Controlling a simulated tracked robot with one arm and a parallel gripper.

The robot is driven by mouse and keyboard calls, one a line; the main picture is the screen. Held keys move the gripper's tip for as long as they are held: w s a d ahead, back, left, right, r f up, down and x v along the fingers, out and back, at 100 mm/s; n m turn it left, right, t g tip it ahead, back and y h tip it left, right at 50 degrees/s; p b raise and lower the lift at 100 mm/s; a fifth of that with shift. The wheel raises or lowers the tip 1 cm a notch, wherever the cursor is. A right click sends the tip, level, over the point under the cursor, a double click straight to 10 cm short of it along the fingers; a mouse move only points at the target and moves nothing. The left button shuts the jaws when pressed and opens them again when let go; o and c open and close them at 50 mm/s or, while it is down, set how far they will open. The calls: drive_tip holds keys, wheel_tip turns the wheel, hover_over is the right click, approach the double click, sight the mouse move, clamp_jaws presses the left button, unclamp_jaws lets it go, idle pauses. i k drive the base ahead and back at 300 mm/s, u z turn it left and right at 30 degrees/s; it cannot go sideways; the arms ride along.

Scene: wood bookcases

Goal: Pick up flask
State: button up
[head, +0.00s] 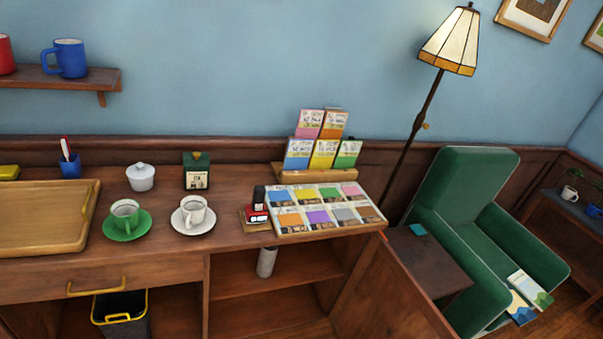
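A pale grey upright cylinder (267,263), which looks like the flask, stands inside the open cabinet under the wooden counter. Its top is close below the counter's front edge. Its fine detail is too small to tell. My gripper is not in view.
An open cabinet door (385,290) stands right of the shelf. A side table (425,260), lamp (450,45) and green armchair (460,190) are farther right.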

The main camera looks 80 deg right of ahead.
sight(268, 255)
drive_tip(key=z, duration=2.1)
drive_tip(key=i, duration=0.5)
drive_tip(key=k, duration=0.5)
drive_tip(key=z, duration=0.1)
